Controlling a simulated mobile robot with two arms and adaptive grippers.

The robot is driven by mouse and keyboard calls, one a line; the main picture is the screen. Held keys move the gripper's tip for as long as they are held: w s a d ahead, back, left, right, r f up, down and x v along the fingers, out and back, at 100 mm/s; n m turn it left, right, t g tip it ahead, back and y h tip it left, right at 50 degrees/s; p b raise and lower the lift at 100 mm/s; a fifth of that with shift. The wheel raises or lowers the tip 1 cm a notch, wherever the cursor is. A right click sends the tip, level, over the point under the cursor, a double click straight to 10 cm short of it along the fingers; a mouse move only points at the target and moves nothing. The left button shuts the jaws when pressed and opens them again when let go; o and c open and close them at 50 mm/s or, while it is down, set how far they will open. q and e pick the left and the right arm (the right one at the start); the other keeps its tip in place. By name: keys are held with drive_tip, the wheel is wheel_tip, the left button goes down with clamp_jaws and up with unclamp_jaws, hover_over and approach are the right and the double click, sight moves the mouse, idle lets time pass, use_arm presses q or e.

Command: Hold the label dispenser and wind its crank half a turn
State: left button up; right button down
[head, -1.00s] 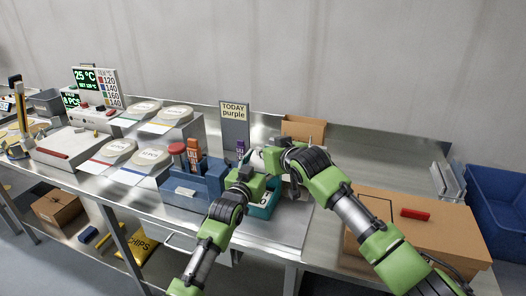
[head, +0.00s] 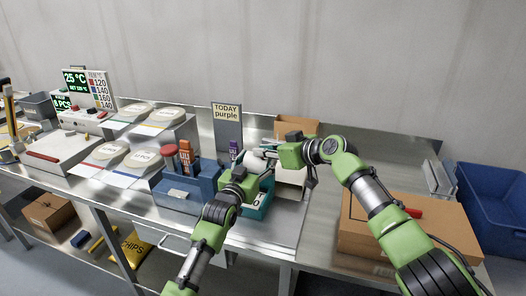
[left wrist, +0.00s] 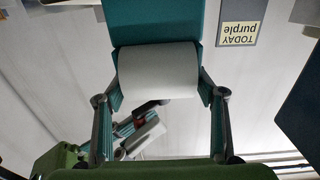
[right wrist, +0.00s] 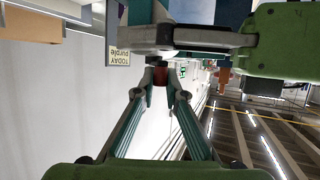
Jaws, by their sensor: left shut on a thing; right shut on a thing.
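The label dispenser (head: 262,208) is a teal body standing on the steel bench, partly hidden behind my arms. The left wrist view shows its teal body (left wrist: 155,22) and white roll (left wrist: 158,72). My left gripper (head: 252,186) is shut on the dispenser, one finger on each side. My right gripper (head: 276,154) is above and to the right of the left one. The crank arm is mostly hidden in the head view.
A blue holder (head: 187,187) with coloured sticks stands just left of the dispenser. The "TODAY purple" sign (head: 227,125) stands behind it. A cardboard box (head: 375,240) with a red item (head: 413,212) is at the right, beside a blue bin (head: 492,205).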

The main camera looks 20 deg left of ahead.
drive_tip(key=shift+f, duration=0.25)
drive_tip(key=c, duration=2)
unclamp_jaws()
drive_tip(key=shift+c, duration=0.2)
drive_tip(key=shift+r, duration=0.15)
drive_tip(key=v, duration=1.2)
